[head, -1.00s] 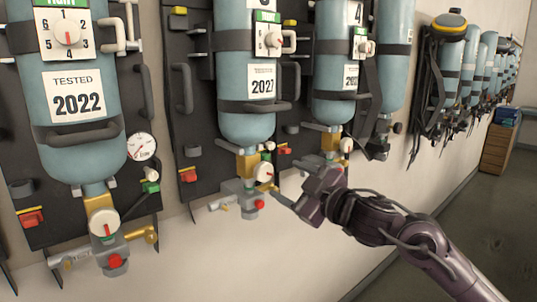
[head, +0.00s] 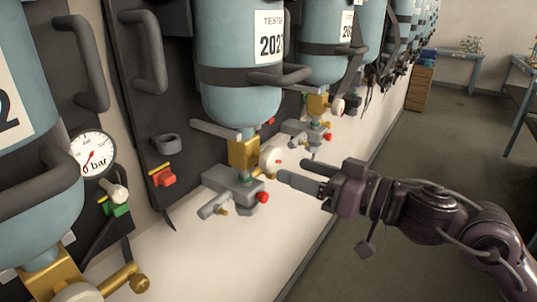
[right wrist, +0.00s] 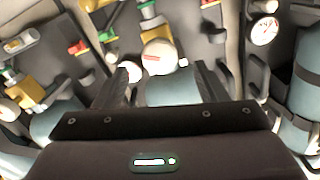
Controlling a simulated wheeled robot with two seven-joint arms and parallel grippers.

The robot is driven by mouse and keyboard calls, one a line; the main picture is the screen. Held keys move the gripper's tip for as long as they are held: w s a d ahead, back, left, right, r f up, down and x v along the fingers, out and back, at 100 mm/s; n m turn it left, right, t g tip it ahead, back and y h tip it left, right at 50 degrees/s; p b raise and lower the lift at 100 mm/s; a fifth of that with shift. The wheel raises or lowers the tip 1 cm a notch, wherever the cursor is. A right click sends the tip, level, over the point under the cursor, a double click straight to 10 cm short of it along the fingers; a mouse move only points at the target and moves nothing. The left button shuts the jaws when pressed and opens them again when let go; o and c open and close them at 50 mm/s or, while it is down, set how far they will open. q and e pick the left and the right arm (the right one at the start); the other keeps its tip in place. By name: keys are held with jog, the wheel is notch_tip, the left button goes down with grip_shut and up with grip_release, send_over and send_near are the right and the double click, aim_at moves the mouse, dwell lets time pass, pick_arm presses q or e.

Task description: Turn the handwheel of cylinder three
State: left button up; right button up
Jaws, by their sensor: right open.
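A blue cylinder (head: 240,95) hangs in the middle of the head view, with a dark band and a tag partly cut off; no cylinder number is readable. Below it are a brass valve body (head: 243,151) and a white round handwheel (head: 271,160) facing right. My right gripper (head: 302,174) is open and empty, just right of this handwheel, with its fingers pointing left toward it and a small apparent gap. In the right wrist view, a white handwheel with a red mark (right wrist: 157,57) lies ahead, between and beyond the fingers (right wrist: 162,88). My left gripper is out of view.
A grey manifold block (head: 232,187) with a red knob (head: 262,197) sits just below the handwheel. Another blue cylinder (head: 322,55) with its own valve stands beyond. A pressure gauge (head: 92,154) is at left. The floor at right is open.

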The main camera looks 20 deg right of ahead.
aim_at(276, 162)
jog(key=x, duration=0.1)
jog(key=p+x, duration=0.1)
jog(key=shift+w+a+r, duration=0.2)
jog(key=shift+w, duration=0.15)
jog(key=p+x, duration=0.1)
jog(key=x, duration=0.2)
jog(key=shift+w+a+f, duration=0.1)
jog(key=shift+w, duration=0.05)
jog(key=shift+w+a+f, duration=0.1)
jog(key=shift+w+a, duration=0.15)
jog(key=shift+w, duration=0.05)
jog(key=shift+a, duration=0.1)
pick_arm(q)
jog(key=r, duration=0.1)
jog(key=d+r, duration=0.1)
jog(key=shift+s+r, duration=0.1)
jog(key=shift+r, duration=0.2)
pick_arm(e)
jog(key=c, duration=1)
